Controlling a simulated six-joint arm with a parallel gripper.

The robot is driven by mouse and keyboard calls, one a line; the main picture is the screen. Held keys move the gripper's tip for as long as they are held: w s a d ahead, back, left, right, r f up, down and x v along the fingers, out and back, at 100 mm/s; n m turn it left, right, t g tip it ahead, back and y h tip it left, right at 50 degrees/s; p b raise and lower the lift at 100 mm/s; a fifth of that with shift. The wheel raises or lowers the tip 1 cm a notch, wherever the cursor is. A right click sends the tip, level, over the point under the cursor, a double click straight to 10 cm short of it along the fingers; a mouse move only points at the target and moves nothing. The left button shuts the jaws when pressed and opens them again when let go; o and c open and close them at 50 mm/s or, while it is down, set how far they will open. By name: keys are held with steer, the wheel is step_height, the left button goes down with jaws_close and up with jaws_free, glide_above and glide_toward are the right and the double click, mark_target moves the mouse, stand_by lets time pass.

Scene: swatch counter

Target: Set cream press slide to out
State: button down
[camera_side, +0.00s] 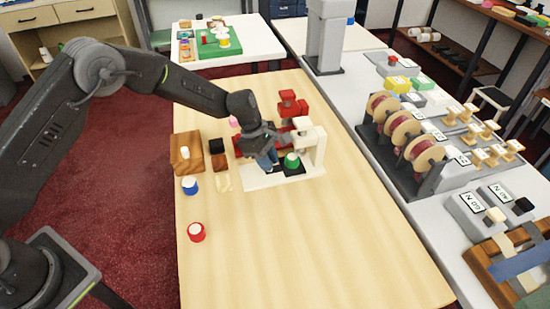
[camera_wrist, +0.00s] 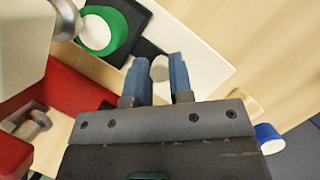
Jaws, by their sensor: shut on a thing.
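The cream press (camera_side: 317,152) stands on the table, with a red press (camera_side: 288,105) behind it. A pot with a green top (camera_side: 292,160) sits on the black slide plate under the cream press head; the pot also shows in the wrist view (camera_wrist: 100,30). The black slide (camera_wrist: 148,52) runs along the cream base (camera_wrist: 196,45). My gripper (camera_side: 268,165) is at the left end of the cream base. In the wrist view its blue fingers (camera_wrist: 159,75) are shut on a pale round knob (camera_wrist: 160,68) at the slide's end. The knob's lower part is hidden.
The table's front and right are clear. A grey counter (camera_side: 408,215) with spools (camera_side: 405,130) lies to the right.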

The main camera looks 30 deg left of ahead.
steer(key=s+a, duration=0.4)
steer(key=shift+s+a, duration=0.25)
steer(key=shift+a, duration=0.05)
steer(key=shift+f, duration=0.1)
steer(key=c, duration=1)
jaws_free()
steer(key=shift+c, duration=0.2)
steer(key=shift+r, duration=0.25)
steer(key=v, duration=1.3)
steer(key=shift+a+r, duration=0.1)
steer(key=shift+r, duration=0.1)
